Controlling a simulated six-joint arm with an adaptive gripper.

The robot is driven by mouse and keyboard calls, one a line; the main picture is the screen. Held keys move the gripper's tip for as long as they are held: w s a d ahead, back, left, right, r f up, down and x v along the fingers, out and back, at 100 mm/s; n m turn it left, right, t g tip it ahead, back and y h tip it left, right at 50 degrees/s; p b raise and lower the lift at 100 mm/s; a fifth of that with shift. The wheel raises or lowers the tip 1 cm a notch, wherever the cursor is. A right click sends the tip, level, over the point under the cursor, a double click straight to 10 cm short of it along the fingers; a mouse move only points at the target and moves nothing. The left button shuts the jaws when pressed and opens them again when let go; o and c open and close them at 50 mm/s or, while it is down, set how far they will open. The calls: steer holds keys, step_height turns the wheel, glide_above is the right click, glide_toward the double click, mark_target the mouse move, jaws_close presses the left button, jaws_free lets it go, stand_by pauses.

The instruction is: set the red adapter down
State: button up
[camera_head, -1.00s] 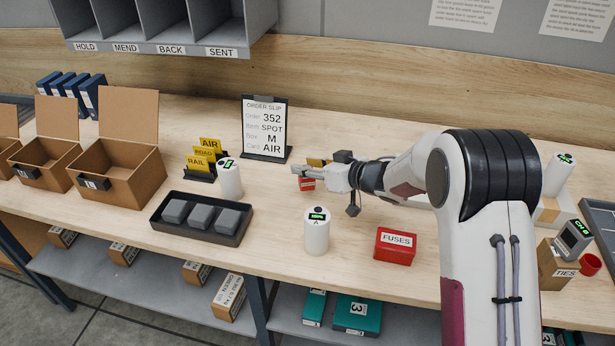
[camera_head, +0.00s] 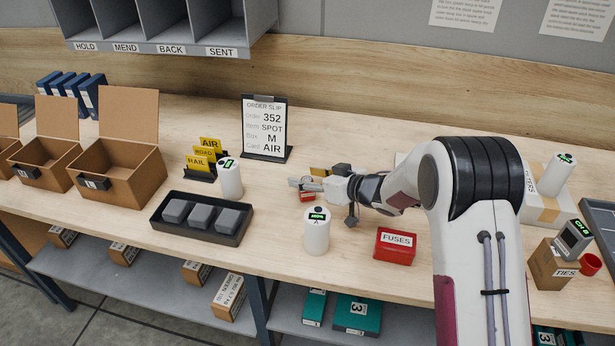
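A small red piece (camera_head: 307,197), which I take to be the red adapter, shows just under my gripper (camera_head: 299,184), low over the wooden bench or on it. My gripper reaches in from the right, its fingers pointing left. The fingers partly cover the red piece. The view is too small to tell whether they are shut on it or apart from it, or whether it touches the bench.
A white cylinder (camera_head: 317,232) stands close in front of my gripper, with a red FUSES box (camera_head: 395,246) to its right. A yellow item (camera_head: 320,171) lies behind the gripper. The order slip stand (camera_head: 264,128) and a black tray (camera_head: 202,236) are left. Bare bench lies between.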

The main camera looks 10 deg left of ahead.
steer(key=shift+r, duration=0.15)
steer(key=shift+v, duration=0.8)
steer(key=v, duration=1)
steer(key=shift+d, duration=0.15)
stand_by(0.3)
